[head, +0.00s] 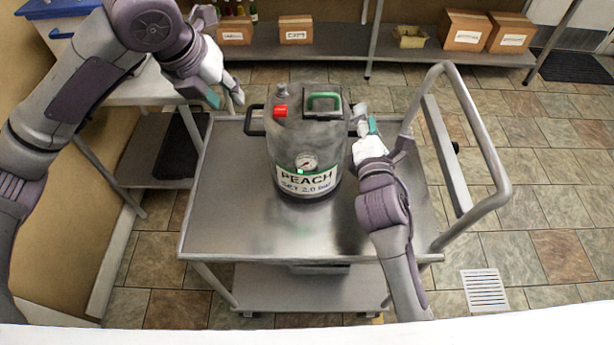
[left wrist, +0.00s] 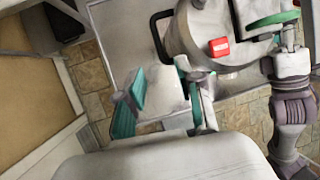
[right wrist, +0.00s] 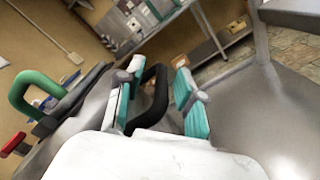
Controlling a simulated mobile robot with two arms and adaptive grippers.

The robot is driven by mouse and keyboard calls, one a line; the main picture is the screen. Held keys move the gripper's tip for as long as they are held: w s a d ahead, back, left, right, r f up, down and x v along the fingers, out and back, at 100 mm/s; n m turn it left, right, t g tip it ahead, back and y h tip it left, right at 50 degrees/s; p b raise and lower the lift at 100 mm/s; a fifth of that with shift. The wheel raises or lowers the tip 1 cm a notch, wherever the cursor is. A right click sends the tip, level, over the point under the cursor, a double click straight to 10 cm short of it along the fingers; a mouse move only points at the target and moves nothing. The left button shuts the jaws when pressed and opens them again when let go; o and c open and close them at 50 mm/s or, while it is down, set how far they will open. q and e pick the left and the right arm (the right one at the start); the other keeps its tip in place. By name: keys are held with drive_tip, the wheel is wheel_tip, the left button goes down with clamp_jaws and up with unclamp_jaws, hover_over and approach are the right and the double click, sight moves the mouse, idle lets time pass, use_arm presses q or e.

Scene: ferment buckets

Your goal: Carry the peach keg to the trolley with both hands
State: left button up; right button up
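The grey peach keg (head: 306,145) stands upright on the top of the steel trolley (head: 225,215). It has a PEACH label, a gauge, a red cap, a green top handle and black side handles. My left gripper (head: 226,97) is open and empty, up and left of the keg's left side handle (head: 254,120); in the left wrist view (left wrist: 165,105) its fingers are apart with nothing between them. My right gripper (head: 364,122) is at the keg's right side. In the right wrist view its fingers are apart, with the black right side handle (right wrist: 152,95) showing between them; I cannot tell if they touch.
The trolley's push bar (head: 490,160) rises at the right. A steel side table (head: 150,90) stands at the left. A low shelf (head: 340,40) with cardboard boxes (head: 465,28) and bottles runs along the back. A floor drain (head: 484,290) lies front right. Tiled floor is open at the right.

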drive_tip(key=s, duration=1.1)
drive_tip(key=shift+s+a, duration=0.15)
drive_tip(key=shift+s, duration=0.15)
